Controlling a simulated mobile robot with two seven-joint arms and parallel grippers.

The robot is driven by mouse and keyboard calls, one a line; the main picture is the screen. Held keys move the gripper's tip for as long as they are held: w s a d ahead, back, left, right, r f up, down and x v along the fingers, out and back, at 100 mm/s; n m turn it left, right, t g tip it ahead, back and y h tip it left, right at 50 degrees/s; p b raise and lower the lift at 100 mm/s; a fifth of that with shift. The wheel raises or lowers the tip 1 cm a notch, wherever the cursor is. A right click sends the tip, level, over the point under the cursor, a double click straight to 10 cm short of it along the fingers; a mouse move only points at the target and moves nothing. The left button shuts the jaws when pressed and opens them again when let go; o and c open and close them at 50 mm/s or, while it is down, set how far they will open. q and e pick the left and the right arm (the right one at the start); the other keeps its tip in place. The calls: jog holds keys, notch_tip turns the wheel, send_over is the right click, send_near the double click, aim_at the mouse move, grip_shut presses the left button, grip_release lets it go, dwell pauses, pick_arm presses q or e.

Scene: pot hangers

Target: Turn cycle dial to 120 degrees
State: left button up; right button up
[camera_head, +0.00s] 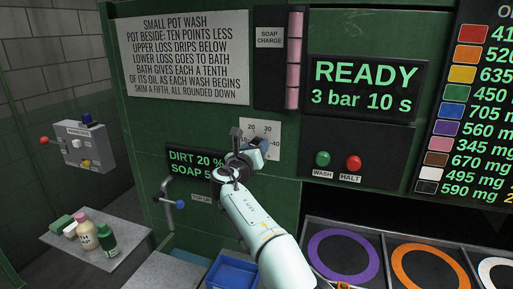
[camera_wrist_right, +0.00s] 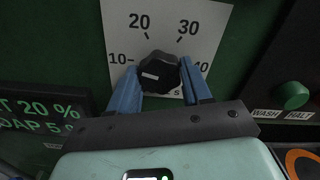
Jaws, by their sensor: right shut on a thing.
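The cycle dial (camera_wrist_right: 158,71) is a black knob with a white mark on its lower left part, seen in the right wrist view. It sits on a white scale plate (camera_wrist_right: 119,22) marked 10, 20, 30 and 40. My right gripper (camera_wrist_right: 160,84) has its two blue fingers on either side of the knob and is shut on it. In the head view my right gripper (camera_head: 252,147) reaches up to the plate (camera_head: 272,127) and largely hides the knob. My left gripper is not in view.
Right of the dial are a green WASH button (camera_head: 322,158) and a red HALT button (camera_head: 354,163) below a display (camera_head: 365,87) reading READY. A DIRT and SOAP display (camera_head: 190,160) is at the left, above a small blue-ended tap (camera_head: 179,204). A blue bin (camera_head: 232,273) stands below.

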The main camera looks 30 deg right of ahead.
jog(key=m, duration=1.9)
jog(key=o, duration=1.2)
